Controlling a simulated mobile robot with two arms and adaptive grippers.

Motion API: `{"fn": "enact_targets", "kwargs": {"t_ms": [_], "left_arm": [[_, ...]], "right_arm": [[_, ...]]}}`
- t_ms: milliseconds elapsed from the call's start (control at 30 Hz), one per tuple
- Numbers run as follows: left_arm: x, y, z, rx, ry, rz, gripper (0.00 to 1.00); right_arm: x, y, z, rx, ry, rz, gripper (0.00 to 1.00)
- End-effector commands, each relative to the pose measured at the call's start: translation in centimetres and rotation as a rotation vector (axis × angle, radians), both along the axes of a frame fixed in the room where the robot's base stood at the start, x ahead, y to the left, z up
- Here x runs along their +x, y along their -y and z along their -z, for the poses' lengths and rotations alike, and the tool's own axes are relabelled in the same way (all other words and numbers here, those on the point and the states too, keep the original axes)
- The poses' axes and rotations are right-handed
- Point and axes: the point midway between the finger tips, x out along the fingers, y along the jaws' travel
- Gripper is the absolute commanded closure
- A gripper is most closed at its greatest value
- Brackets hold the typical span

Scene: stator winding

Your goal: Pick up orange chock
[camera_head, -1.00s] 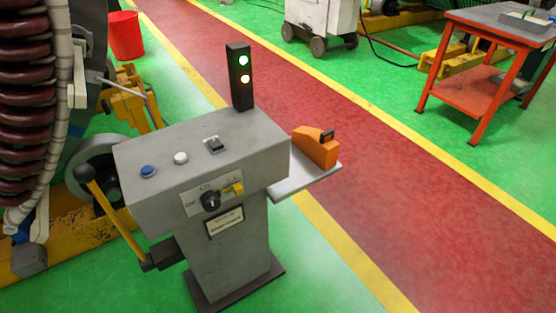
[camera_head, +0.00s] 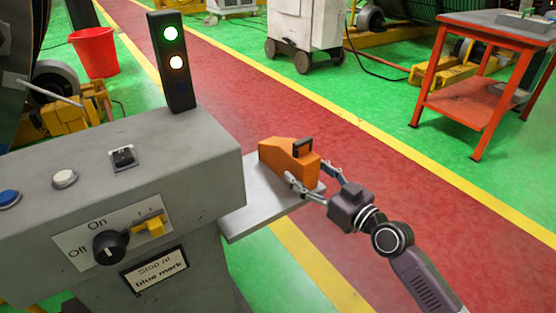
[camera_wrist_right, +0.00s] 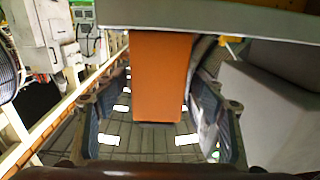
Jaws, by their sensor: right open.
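The orange chock (camera_head: 285,159) is a wedge-shaped block with a black handle on top. It sits on the grey side shelf (camera_head: 243,213) of the control stand. My right gripper (camera_head: 308,184) is open at the right end of the chock, with its fingers on either side of that end. In the right wrist view the orange chock (camera_wrist_right: 160,78) shows between the two fingers of the open right gripper (camera_wrist_right: 163,125). Whether the fingers touch it I cannot tell. My left gripper is not in view.
The grey control stand (camera_head: 110,190) with a signal light (camera_head: 173,62), buttons and a knob stands left of the shelf. An orange table (camera_head: 488,70) stands at the back right. A red bucket (camera_head: 95,52) is at the back left. The red walkway is clear.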

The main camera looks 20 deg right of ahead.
Motion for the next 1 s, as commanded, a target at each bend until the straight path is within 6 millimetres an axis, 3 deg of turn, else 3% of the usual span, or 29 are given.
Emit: {"fn": "enact_targets", "kwargs": {"t_ms": [333,633,967,1000], "left_arm": [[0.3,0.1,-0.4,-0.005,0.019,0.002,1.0],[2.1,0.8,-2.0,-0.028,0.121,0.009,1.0],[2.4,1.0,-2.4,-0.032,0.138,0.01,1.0],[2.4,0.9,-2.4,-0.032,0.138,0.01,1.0]], "right_arm": [[2.8,-1.2,-0.2,0.002,0.006,-0.001,0.36],[6.6,-2.6,0.0,0.003,0.005,0.0,0.36],[7.3,-2.9,0.0,0.001,0.003,-0.001,0.36],[7.3,-2.9,0.0,0.0,0.003,-0.001,0.41]]}}
